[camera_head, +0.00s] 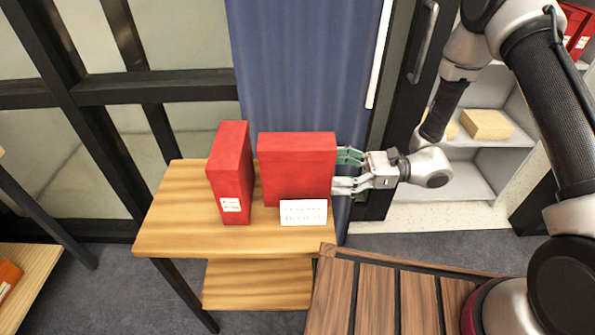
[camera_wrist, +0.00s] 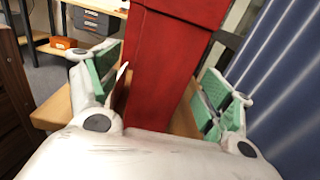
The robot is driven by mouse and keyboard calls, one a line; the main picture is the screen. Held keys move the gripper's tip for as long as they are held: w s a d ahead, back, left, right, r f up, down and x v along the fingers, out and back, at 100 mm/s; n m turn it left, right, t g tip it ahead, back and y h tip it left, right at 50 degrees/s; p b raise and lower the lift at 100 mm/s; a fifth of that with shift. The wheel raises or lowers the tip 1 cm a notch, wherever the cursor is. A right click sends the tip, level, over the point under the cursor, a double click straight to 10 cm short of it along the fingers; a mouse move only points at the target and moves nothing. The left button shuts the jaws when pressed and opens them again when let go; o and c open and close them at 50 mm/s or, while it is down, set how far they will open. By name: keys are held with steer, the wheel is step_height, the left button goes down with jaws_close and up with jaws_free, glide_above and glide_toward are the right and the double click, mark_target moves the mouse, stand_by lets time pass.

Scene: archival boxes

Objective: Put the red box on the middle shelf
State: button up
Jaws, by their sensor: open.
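Two red boxes stand on a light wooden table (camera_head: 180,225) in the head view. The right red box (camera_head: 297,160) shows its broad side, and the left red box (camera_head: 231,175) stands narrow side forward with a white label. My gripper (camera_head: 344,170) is open at the right end of the right box, its fingers on either side of that end. In the wrist view the red box (camera_wrist: 168,70) lies between the open fingers, with gaps on both sides. A grey shelf unit stands at the right; its middle shelf (camera_head: 505,143) holds tan boxes and is partly hidden by my arm.
A white card (camera_head: 303,212) stands in front of the right box. Red boxes (camera_head: 579,30) sit on the upper shelf. A blue curtain (camera_head: 300,65) hangs behind the table. A dark slatted wooden surface (camera_head: 345,285) is at the front.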

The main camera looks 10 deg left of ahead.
mark_target(307, 169)
steer(key=x, duration=0.7)
steer(key=shift+a, duration=0.15)
steer(key=c, duration=1.3)
